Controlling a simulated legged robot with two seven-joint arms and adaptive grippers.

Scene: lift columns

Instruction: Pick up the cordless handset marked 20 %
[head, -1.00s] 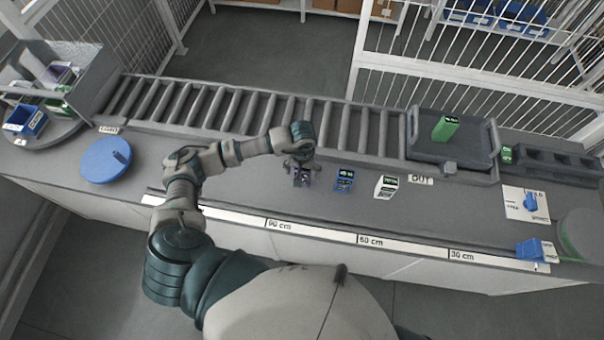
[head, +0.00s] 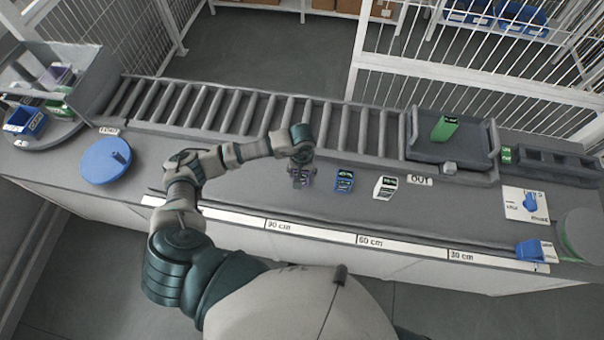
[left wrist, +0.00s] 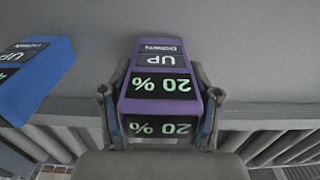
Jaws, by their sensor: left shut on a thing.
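The purple cordless handset marked 20 % (left wrist: 160,86) fills the middle of the left wrist view, with black labels reading "20 %" and a grey "UP" label. My left gripper (left wrist: 160,118) has a finger on each side of it and is shut on it. In the head view the handset (head: 303,180) stands on the counter, partly hidden by my left gripper (head: 301,168). A blue handset (head: 344,181) stands to its right and also shows at the left of the left wrist view (left wrist: 35,80). My right gripper is not in view.
A roller conveyor (head: 230,107) runs behind, with a dark tray (head: 425,150) holding a green handset (head: 444,128). A blue disc (head: 105,160) lies at the left.

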